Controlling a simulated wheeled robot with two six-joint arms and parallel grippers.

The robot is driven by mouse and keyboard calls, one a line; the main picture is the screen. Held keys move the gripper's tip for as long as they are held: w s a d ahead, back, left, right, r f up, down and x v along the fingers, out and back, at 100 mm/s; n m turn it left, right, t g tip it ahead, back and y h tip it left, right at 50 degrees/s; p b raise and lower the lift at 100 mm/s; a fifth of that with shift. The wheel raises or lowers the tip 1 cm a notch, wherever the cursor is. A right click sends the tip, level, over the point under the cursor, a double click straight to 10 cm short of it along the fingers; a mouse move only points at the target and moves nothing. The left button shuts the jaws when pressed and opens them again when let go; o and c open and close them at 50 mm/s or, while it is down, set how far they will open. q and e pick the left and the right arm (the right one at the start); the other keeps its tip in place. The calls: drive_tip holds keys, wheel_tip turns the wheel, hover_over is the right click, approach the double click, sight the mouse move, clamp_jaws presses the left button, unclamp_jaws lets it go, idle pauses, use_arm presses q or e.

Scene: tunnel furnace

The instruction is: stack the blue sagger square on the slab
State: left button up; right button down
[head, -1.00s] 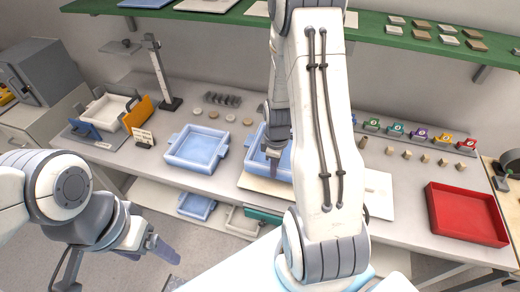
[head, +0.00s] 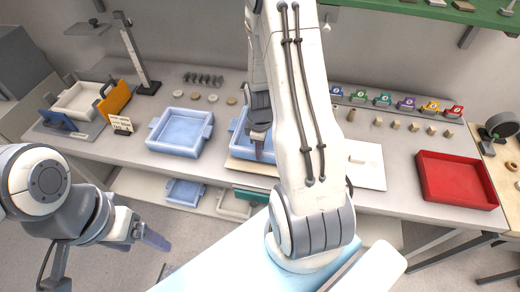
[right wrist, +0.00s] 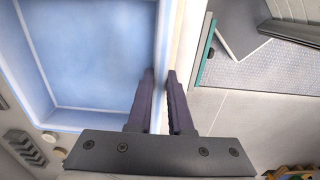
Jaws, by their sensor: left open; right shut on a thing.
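A blue square sagger (head: 237,133) is partly hidden behind my right arm in the head view. It sits on or just over a pale slab (head: 238,165); I cannot tell whether they touch. My right gripper (head: 262,153) is shut on the sagger's wall. In the right wrist view, the fingers (right wrist: 159,78) straddle the wall of the blue sagger (right wrist: 85,45), which looks empty. A second blue sagger (head: 180,133) stands on the table to the left. My left gripper (head: 155,238) is open and empty, low in front of the table.
A white board (head: 367,168) lies right of my right arm, with a red tray (head: 457,180) farther right. A white sagger (head: 84,101) stands between blue and orange holders at left. Small blocks and coloured tags line the back. Another blue sagger (head: 186,191) is on the lower shelf.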

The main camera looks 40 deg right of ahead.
drive_tip(key=shift+d+r, duration=0.1)
drive_tip(key=shift+f, duration=0.2)
drive_tip(key=shift+f+b, duration=1)
drive_tip(key=shift+f, duration=0.25)
drive_tip(key=shift+f, duration=0.35)
drive_tip(key=c, duration=0.8)
unclamp_jaws()
drive_tip(key=shift+o, duration=0.2)
drive_tip(key=shift+s, duration=0.1)
drive_tip(key=shift+b, duration=0.3)
